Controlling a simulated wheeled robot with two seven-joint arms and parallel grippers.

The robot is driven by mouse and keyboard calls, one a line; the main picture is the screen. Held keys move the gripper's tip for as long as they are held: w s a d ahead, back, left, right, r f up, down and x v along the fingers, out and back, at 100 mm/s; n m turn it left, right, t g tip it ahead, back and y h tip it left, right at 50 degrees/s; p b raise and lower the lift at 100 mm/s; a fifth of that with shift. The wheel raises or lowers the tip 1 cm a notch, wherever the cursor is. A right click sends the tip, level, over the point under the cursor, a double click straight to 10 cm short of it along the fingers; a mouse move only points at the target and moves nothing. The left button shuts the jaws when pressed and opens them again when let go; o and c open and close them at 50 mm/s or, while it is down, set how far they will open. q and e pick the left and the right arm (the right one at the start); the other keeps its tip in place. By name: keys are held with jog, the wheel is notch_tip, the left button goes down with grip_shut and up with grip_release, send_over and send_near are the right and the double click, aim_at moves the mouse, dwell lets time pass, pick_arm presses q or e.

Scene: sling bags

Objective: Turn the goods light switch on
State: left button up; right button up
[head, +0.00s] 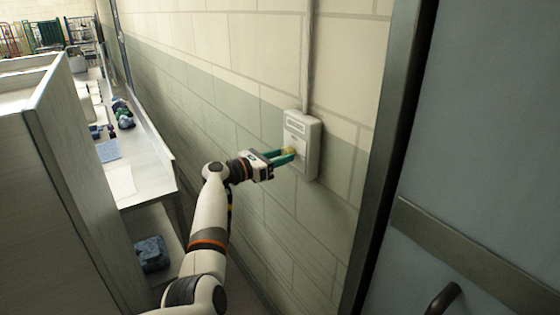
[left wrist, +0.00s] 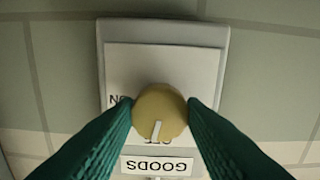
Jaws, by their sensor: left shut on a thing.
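The goods light switch is a pale box (head: 309,136) on the block wall, with a conduit running up from it. In the left wrist view its plate (left wrist: 164,62) shows upside down, with a label reading GOODS (left wrist: 157,166). A round yellow knob (left wrist: 160,113) with a pale pointer line sits on the plate. The lettering around the knob is partly hidden. My left gripper (head: 289,155) reaches the box from the left, its green fingers shut on the knob, one on each side. The knob (head: 290,150) is small in the head view. My right gripper is not in view.
A dark door frame (head: 392,150) and a grey door (head: 490,140) with a handle (head: 444,298) stand right of the switch. A long white counter (head: 150,165) with several items runs along the left, behind a pale partition (head: 60,190). The wall around the box is clear.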

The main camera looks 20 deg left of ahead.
pick_arm(q)
jog(key=shift+m+b, duration=6.5)
jog(key=shift+m, duration=1.2)
jog(key=shift+w, duration=0.1)
jog(key=o, duration=1)
jog(key=shift+a, duration=0.1)
